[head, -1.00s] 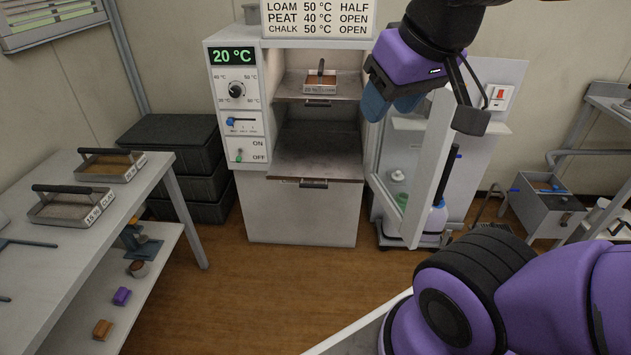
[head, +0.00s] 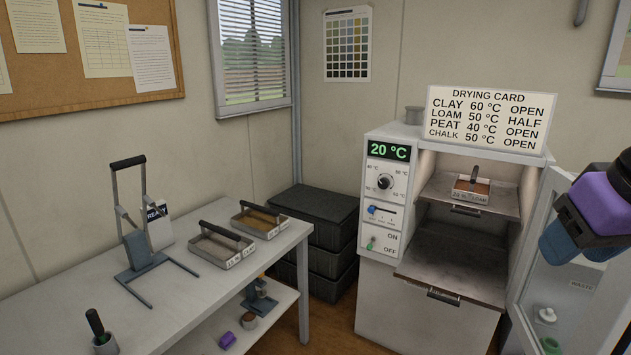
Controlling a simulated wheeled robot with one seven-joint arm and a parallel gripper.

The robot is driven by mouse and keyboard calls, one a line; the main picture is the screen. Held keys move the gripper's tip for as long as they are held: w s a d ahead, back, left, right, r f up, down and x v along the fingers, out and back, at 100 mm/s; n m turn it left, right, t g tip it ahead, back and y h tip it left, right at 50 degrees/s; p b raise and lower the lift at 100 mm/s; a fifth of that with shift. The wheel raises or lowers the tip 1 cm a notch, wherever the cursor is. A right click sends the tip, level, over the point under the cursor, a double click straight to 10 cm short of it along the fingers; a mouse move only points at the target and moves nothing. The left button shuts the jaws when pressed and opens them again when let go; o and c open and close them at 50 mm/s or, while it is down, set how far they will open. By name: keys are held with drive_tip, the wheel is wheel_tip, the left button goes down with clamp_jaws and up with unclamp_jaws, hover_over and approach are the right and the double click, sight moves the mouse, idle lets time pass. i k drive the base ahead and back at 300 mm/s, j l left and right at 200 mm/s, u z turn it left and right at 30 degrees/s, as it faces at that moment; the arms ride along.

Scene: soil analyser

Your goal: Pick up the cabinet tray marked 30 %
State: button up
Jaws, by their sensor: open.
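A small tray (head: 471,191) with an upright dark handle and brown soil stands on the upper shelf (head: 440,200) of the open drying cabinet. Its front label shows a percent figure, too small to read surely, and LOAM. My gripper (head: 580,246) is at the right edge of the head view, partly cut off, in front of the open cabinet door. Its blue fingers are open and empty, well to the right of the tray and apart from it.
The cabinet door (head: 535,275) stands open at the right. The lower shelf (head: 450,270) is empty. The control panel (head: 385,205) reads 20 °C. Two handled soil trays, a front one (head: 215,247) and a rear one (head: 262,222), lie on the left table (head: 180,310). Black crates (head: 318,235) stand between.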

sight(263, 223)
drive_tip(key=i+l+u, duration=0.2)
drive_tip(key=i+u, duration=0.15)
drive_tip(key=i, duration=0.35)
drive_tip(key=i+l+u, duration=0.4)
drive_tip(key=i, duration=0.25)
drive_tip(key=i+l+u, duration=0.35)
drive_tip(key=i+l, duration=0.2)
